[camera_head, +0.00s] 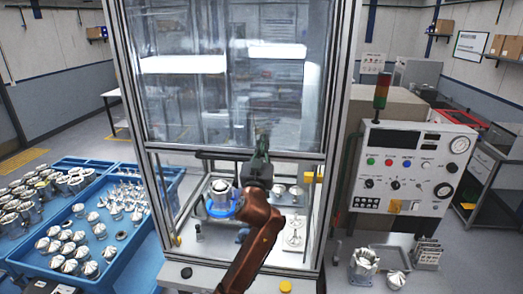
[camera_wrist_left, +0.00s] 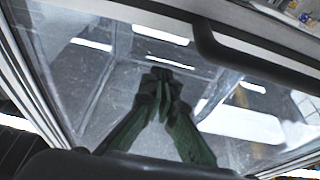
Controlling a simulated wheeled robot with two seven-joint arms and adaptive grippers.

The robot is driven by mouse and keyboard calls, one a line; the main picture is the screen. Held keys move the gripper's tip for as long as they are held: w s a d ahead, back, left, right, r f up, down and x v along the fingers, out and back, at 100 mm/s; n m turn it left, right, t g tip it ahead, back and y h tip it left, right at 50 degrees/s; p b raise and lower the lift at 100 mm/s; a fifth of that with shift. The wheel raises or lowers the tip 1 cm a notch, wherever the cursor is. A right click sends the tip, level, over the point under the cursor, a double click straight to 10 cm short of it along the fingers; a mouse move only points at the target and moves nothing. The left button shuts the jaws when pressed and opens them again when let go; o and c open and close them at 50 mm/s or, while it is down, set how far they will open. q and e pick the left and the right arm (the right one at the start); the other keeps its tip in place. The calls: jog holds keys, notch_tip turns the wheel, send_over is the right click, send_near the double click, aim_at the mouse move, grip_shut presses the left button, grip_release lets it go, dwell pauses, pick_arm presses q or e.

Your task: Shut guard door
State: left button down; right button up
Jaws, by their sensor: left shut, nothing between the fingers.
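The guard door (camera_head: 190,95) is a clear panel in the upper part of a metal-framed machine enclosure. Its lower edge is about halfway up, and the opening below it is uncovered. A dark bar handle (camera_head: 215,155) runs along that lower edge; it also shows in the left wrist view (camera_wrist_left: 255,62). My left gripper (camera_head: 262,130) is shut and empty, fingers pointing up in front of the panel near the handle's middle. In the left wrist view its green fingers (camera_wrist_left: 160,78) meet against the clear panel; I cannot tell whether they touch it. My right gripper is not in view.
Inside the enclosure, a machined housing (camera_head: 220,194) sits in a blue ring, with fixtures (camera_head: 294,232) to the right. Blue trays (camera_head: 150,225) of parts stand at the left. A control panel (camera_head: 412,168) with a signal light (camera_head: 381,92) stands at the right.

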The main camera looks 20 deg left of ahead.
pick_arm(q)
jog(key=shift+w+f+p, duration=0.15)
jog(key=shift+f, duration=0.85)
jog(key=shift+w+f+p, duration=0.1)
jog(key=shift+f+p, duration=0.05)
jog(key=shift+f, duration=0.85)
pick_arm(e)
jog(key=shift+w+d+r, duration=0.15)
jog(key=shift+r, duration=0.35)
